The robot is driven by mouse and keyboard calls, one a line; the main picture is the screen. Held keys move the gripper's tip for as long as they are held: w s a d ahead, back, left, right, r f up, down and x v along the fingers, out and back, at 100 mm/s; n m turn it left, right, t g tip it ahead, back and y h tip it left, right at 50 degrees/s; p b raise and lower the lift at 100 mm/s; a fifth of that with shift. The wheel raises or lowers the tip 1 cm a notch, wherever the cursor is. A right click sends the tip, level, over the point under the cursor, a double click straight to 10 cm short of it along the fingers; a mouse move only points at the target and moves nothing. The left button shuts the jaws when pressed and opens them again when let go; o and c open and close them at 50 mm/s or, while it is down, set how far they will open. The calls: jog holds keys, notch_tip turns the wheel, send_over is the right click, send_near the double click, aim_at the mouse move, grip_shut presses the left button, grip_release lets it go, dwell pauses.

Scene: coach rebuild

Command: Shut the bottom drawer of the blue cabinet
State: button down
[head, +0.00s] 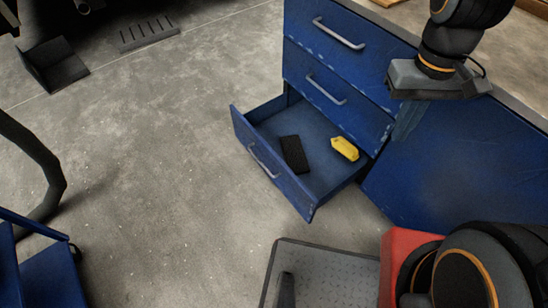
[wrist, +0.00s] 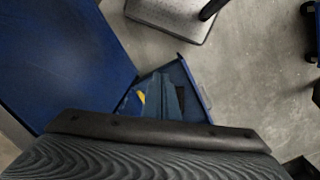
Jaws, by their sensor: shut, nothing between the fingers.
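The blue cabinet (head: 318,60) stands at the upper middle of the head view. Its bottom drawer (head: 270,165) is pulled well out, and its front with a grey handle faces left. A black block (head: 294,155) and a yellow object (head: 345,149) lie inside it. My gripper (head: 401,132) is shut and empty, pointing down beside the cabinet, to the right of the drawer in the head view. The wrist view shows the shut fingers (wrist: 166,90) in front of the open drawer (wrist: 194,86), hiding part of its inside. Whether they touch anything cannot be told.
The two upper drawers (head: 322,95) are closed. A blue panel (head: 455,165) is to the right of the open drawer. My grey base plate (head: 325,270) is near the drawer's front corner. The concrete floor (head: 160,150) left of the drawer is clear.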

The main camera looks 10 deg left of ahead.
jog(key=w+a+f+n+h+b, duration=0.1)
jog(key=w+a+f+n+b, duration=0.1)
jog(key=a+f+n+b, duration=0.3)
jog(key=w+a+f+n+h+b, duration=0.25)
jog(key=a+f+b, duration=0.2)
jog(key=f, duration=0.35)
jog(key=s+a+f+n+t+h+b, duration=0.2)
jog(key=a+f+n+t+b, duration=0.6)
jog(key=a+f+n+b, duration=1.4)
jog(key=m+b, duration=0.2)
jog(key=m, duration=0.2)
send_near(278, 163)
jog(key=shift+x, duration=2.8)
jog(key=shift+d+p, duration=0.1)
jog(key=shift+p, duration=0.2)
